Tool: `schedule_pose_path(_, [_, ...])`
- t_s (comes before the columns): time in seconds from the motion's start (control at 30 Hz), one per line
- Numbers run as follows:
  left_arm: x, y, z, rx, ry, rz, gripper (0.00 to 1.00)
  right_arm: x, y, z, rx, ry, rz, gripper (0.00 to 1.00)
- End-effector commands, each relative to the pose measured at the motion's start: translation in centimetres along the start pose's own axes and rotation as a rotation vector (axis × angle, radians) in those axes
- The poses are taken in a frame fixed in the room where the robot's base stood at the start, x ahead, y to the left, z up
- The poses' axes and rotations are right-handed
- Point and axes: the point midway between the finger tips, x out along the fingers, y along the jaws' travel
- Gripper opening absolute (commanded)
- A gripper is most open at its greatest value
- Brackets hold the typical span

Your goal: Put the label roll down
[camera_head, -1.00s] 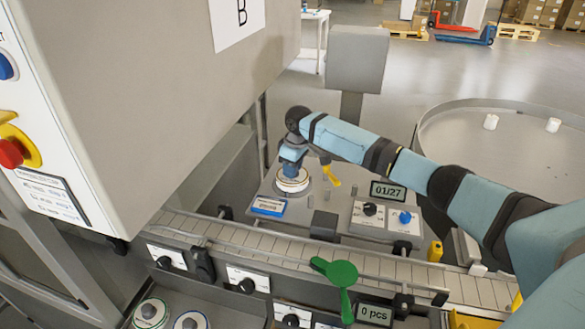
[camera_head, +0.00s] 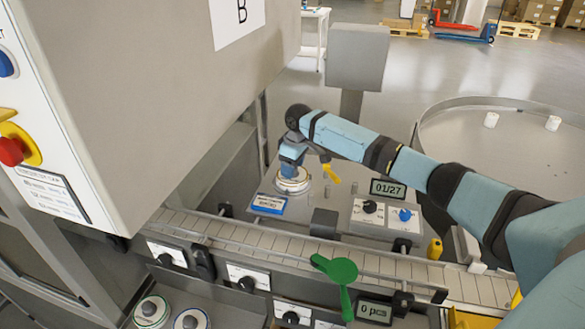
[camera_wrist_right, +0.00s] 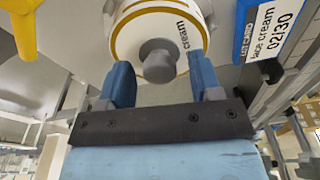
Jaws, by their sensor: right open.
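The label roll (camera_head: 293,185) is a white roll with a gold rim on the grey labeller top beyond the conveyor. In the right wrist view the roll (camera_wrist_right: 135,28) reads "cream" and has a grey hub at its middle. My right gripper (camera_head: 291,168) is right over the roll. In the wrist view its two blue fingers (camera_wrist_right: 163,78) are apart, one on each side of the grey hub; whether they touch it I cannot tell. My left gripper is not in view.
A blue-edged card (camera_head: 269,204) lies left of the roll, and a yellow lever (camera_head: 331,174) stands right of it. The conveyor (camera_head: 290,244) runs in front. Two more rolls (camera_head: 152,311) sit at the lower left. A large grey cabinet (camera_head: 160,90) fills the left.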

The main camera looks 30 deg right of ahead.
Motion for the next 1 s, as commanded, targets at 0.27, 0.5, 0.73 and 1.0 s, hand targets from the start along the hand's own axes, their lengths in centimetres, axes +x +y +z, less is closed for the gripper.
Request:
schedule_pose_path(0.27, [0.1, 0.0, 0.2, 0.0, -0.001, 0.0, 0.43, -5.4, 0.1, -0.1, -0.001, 0.003, 0.002, 0.59])
schedule_pose_path(0.5, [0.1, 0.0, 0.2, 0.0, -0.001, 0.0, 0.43, -9.9, 0.0, -0.1, 0.0, 0.001, 0.0, 0.59])
schedule_pose_path(0.73, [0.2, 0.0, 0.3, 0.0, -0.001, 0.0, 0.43, -11.8, 0.0, -0.1, 0.0, 0.001, 0.0, 0.59])
schedule_pose_path(1.0, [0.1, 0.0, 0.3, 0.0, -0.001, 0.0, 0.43, -11.9, 0.0, 0.0, 0.0, 0.0, -0.001, 0.59])
